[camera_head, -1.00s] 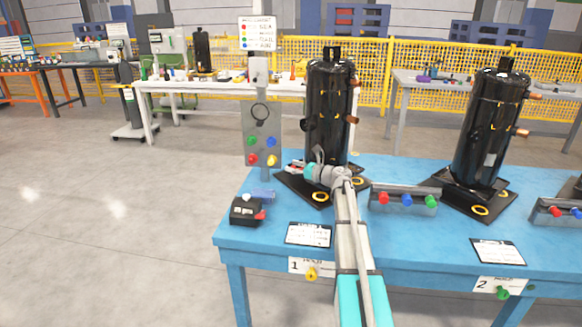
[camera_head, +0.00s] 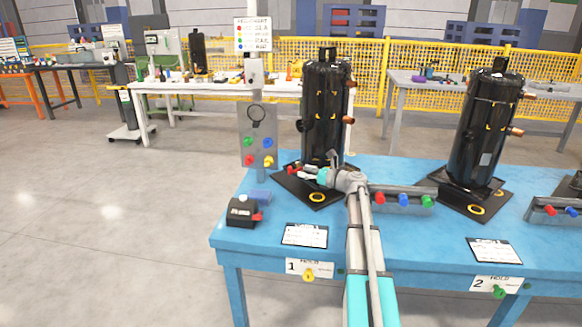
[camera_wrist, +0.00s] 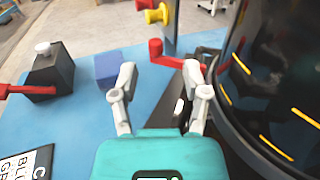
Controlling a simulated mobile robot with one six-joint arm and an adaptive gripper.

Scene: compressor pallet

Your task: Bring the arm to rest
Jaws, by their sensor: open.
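My gripper (camera_head: 308,173) is at the end of my pale arm, low in front of the left black compressor (camera_head: 325,110), over its dark base plate. In the wrist view my gripper (camera_wrist: 160,72) has its two grey fingers apart. A red lever-like part (camera_wrist: 168,54) shows beyond and between the fingertips; whether a finger touches it I cannot tell. The compressor (camera_wrist: 275,75) fills the right side of that view, close to the right finger.
The blue table (camera_head: 350,235) carries a black box with a red lever (camera_head: 242,212), a blue block (camera_head: 260,197), a knob panel (camera_head: 258,135), a rail with coloured knobs (camera_head: 402,199) and a second compressor (camera_head: 485,130). The floor at left is clear.

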